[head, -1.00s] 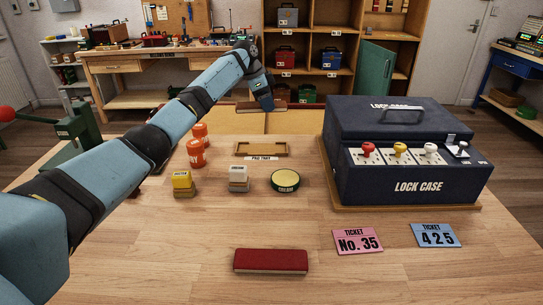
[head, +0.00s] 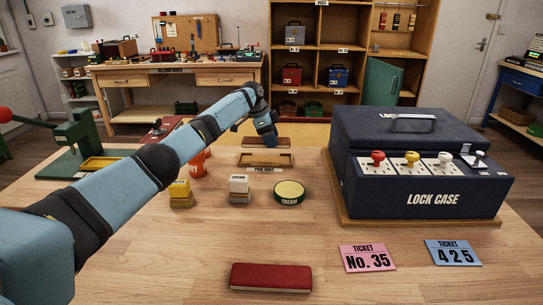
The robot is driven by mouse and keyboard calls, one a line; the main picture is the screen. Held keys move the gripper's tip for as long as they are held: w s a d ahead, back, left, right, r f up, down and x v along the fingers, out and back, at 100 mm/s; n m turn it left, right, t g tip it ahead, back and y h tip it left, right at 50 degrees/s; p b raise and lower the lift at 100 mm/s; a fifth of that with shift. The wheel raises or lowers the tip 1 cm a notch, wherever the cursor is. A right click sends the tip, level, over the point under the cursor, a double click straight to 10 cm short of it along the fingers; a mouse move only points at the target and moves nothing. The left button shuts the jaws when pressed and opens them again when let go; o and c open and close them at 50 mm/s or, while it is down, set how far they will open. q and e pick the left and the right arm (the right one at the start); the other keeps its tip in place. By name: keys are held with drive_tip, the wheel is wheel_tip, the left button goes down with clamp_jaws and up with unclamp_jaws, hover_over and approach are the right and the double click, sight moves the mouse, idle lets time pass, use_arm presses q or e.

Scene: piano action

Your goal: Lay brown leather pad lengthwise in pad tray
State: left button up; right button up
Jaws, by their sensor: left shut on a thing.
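The pad tray (head: 262,166), a shallow wooden tray with a label at its front, lies past the middle of the table. My left gripper (head: 268,143) is shut on the brown leather pad (head: 250,142) just behind the tray, at its far side. The pad lies crosswise in the picture, roughly parallel to the tray's long side. The gripper's fingertips and part of the pad are hard to make out, and I cannot tell how high the pad is. My right gripper is not in view.
A red pad (head: 270,276) lies at the front. Stamps (head: 239,187), a round cream tin (head: 289,191) and orange tubs (head: 196,166) stand before and left of the tray. The lock case (head: 430,185) fills the right side. Two tickets (head: 367,258) lie front right.

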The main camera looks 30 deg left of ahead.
sight(272, 160)
use_arm(q)
wheel_tip(272, 160, down, 5)
drive_tip(key=shift+r+b, duration=0.15)
drive_tip(key=shift+b, duration=0.5)
drive_tip(key=shift+f, duration=0.55)
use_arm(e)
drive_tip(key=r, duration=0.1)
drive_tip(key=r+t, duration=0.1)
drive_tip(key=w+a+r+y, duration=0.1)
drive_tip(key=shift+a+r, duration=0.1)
